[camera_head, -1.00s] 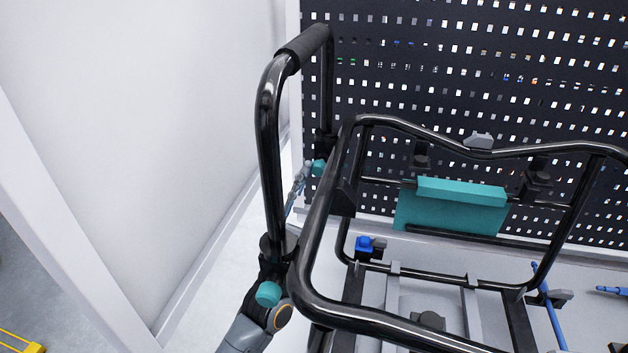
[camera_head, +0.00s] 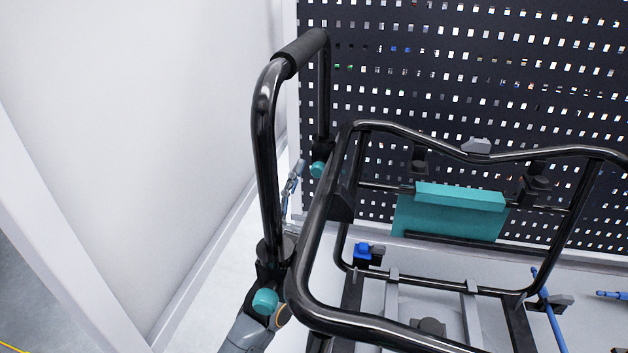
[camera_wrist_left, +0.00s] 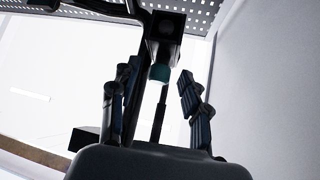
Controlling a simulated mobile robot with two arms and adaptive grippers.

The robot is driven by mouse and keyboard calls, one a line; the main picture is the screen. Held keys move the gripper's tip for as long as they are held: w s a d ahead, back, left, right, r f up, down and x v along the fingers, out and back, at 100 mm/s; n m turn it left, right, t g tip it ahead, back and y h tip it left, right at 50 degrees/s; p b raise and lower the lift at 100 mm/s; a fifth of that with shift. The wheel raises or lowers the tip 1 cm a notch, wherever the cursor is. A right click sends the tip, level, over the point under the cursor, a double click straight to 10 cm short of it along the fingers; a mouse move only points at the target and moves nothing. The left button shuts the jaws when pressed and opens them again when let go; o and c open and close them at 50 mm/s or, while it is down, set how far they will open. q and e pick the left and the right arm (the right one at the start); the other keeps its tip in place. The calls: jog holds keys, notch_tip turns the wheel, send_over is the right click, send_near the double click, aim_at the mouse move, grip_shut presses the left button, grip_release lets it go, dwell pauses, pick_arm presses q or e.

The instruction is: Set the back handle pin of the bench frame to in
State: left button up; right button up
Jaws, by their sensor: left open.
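The black tubular bench frame (camera_head: 330,225) fills the middle of the head view, with its upright handle (camera_head: 265,130) on the left. The back handle pin (camera_head: 318,169) has a teal knob at the foot of the handle's far leg. A similar teal front pin (camera_head: 265,301) sits at the near leg. My left gripper (camera_head: 293,178) is just left of the back pin. In the left wrist view my left gripper (camera_wrist_left: 160,70) is open, with fingers on either side of the back pin's teal knob (camera_wrist_left: 159,73). Contact cannot be told. My right gripper is not in view.
A black perforated panel (camera_head: 445,60) stands behind the frame, and a white wall (camera_head: 130,110) is on the left. A teal block (camera_head: 455,215) and a blue part (camera_head: 362,251) sit within the frame. The handle's near leg stands close to my left arm.

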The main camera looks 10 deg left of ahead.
pick_arm(q)
jog(key=v, duration=1.2)
jog(key=shift+f, duration=0.1)
